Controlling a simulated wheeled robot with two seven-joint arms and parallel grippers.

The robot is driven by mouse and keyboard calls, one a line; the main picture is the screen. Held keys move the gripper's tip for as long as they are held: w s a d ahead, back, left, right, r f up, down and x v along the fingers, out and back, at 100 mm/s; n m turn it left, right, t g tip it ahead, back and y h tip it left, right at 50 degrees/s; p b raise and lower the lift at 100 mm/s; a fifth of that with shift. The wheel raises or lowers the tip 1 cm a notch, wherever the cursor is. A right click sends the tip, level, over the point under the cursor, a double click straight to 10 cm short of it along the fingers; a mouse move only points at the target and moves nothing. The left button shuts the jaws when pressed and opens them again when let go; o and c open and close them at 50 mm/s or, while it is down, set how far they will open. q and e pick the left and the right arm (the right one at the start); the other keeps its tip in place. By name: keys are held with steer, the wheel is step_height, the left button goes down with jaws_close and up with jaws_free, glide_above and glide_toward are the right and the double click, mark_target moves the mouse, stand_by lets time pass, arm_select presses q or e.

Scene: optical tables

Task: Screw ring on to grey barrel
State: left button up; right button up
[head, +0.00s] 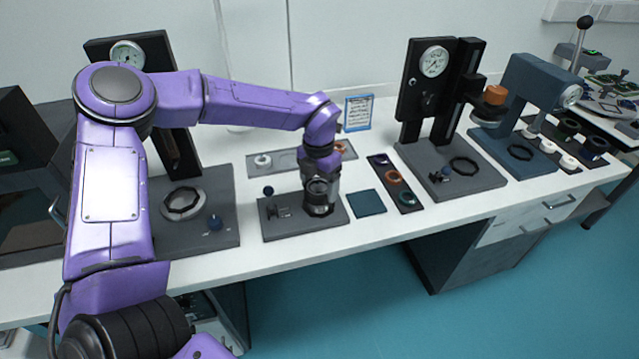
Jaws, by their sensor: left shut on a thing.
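My left arm comes in from the left, and its gripper (319,193) points down over the dark fixture plate (275,232) at the middle of the table. The gripper is shut on a small dark piece, which looks like the ring; the fingers largely hide it. The grey barrel (318,210) shows just below the fingers, upright at the right part of the plate. Whether the ring sits level on the barrel or is engaged with it is too small to tell. My right gripper is not in view.
A blue-grey pad (366,203) and a dark tray (408,201) with several coloured rings lie to the right. Gauge presses stand at left (195,242) and right (470,184). A grey tray (285,160) lies behind the gripper. The table's front edge is clear.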

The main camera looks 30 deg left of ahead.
arm_select(q)
steer(key=m+p, duration=0.4)
steer(key=shift+r+p, duration=0.3)
steer(key=shift+p, duration=0.1)
steer(key=shift+m+p, duration=0.8)
steer(key=shift+m, duration=0.3)
steer(key=m+p, duration=0.3)
steer(key=m, duration=0.1)
steer(key=shift+m, duration=0.3)
steer(key=shift+m+p, duration=1)
steer(key=shift+m, duration=0.2)
steer(key=m+p, duration=0.1)
steer(key=m, duration=0.1)
steer(key=shift+f+m, duration=0.1)
steer(key=shift+m, duration=0.3)
steer(key=shift+f+m+p, duration=0.2)
steer(key=shift+m+p, duration=0.1)
steer(key=shift+m, duration=0.3)
steer(key=o, duration=1.1)
steer(key=shift+c, duration=0.3)
